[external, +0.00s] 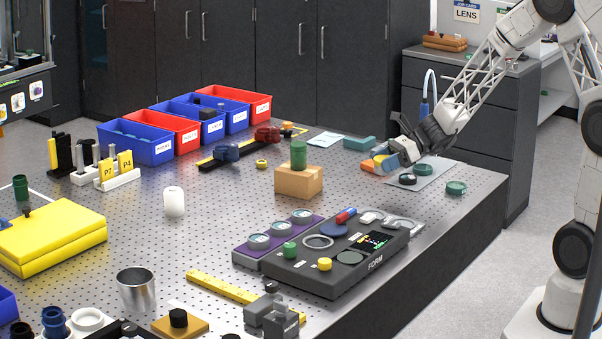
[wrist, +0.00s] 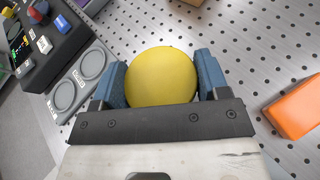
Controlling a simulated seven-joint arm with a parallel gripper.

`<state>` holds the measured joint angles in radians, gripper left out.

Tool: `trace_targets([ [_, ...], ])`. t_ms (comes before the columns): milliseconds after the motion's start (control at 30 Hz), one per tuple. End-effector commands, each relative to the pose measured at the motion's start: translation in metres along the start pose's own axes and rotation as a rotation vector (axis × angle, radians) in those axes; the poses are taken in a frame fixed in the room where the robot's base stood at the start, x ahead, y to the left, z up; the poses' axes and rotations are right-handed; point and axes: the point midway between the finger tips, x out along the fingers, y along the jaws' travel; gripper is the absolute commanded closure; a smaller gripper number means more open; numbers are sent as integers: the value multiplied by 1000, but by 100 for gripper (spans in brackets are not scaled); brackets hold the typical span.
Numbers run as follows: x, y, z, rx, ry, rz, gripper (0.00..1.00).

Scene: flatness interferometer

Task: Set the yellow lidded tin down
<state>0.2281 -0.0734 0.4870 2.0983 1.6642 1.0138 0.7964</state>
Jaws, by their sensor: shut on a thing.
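The yellow lidded tin (wrist: 160,77) is seen from above as a plain yellow disc in the wrist view, between the two blue fingers. My gripper (wrist: 160,84) is shut on it, one finger on each side.
An orange block (wrist: 297,106) lies to the right in the wrist view. Green and black round parts (external: 456,187) are near my gripper on a pale sheet. The dark FORM instrument (external: 330,284) and a cardboard box (external: 298,183) stand farther forward. Bare table lies between them.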

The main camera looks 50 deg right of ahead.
Motion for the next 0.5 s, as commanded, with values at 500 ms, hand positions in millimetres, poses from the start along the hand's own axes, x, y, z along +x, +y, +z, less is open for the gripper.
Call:
trace_targets([
  [500,-55,87,-21,12,-5,-34,56],
])
